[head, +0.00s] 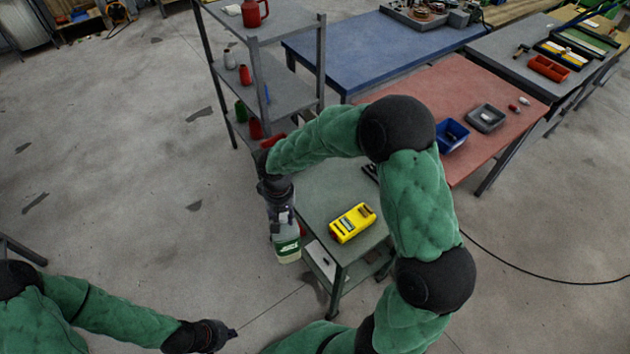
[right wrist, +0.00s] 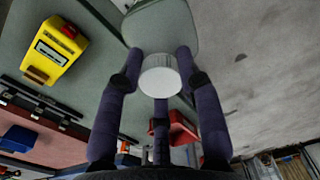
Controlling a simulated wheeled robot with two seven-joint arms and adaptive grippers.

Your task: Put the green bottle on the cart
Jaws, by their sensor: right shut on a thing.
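The green bottle (head: 287,247) has a pale body with a green label in the head view. In the right wrist view the bottle (right wrist: 160,28) looks grey-green with a white cap (right wrist: 160,76) toward me. My right gripper (head: 283,222) is shut on it, its fingers (right wrist: 160,85) around the cap end. The cart (head: 313,190) has a grey-green top, which also fills the left of the wrist view (right wrist: 97,50). The bottle hangs at the cart's left edge; its height above the top is unclear. My left gripper (head: 228,333) is low at the left, away from the cart; its fingers are too small to judge.
A yellow device (head: 352,223) lies on the cart top near its front. A grey shelf rack (head: 285,95) with red and green items stands behind the cart. A red-topped table (head: 455,95) with a blue bin (head: 452,135) is at the right. Floor at the left is clear.

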